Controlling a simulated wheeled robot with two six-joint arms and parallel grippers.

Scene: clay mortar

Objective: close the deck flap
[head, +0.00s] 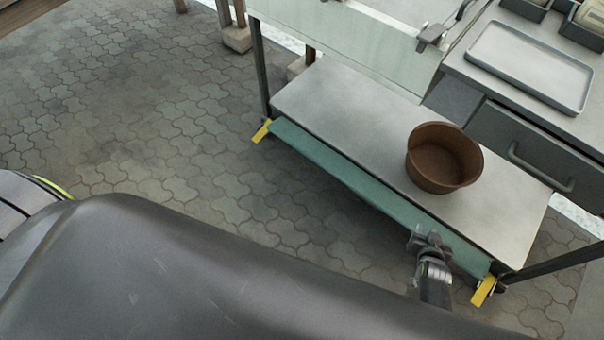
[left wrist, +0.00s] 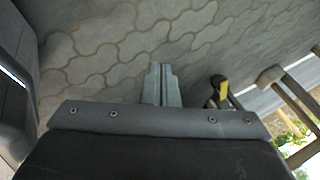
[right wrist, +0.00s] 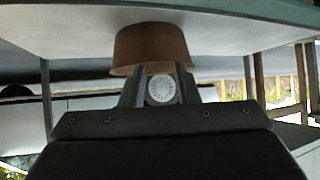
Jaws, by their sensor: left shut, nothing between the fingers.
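The deck flap (head: 370,194) is a long teal panel along the front edge of the cart's grey lower deck (head: 330,110). It slopes outward and down from the deck edge. My right gripper (head: 428,238) is at the flap's right part, fingers apart. Whether it touches the flap I cannot tell. In the right wrist view my right gripper's fingers (right wrist: 160,88) stand apart, with a white round disc visible between them. My left gripper (left wrist: 163,84) is shut and empty above the paving in the left wrist view; the head view does not show it.
A brown pot (head: 432,170) stands on the lower deck. Yellow pieces (head: 262,131) mark the flap's ends. A grey tray (head: 530,65) lies on the counter above a drawer (head: 535,150). The paved floor (head: 180,130) left of the cart is clear.

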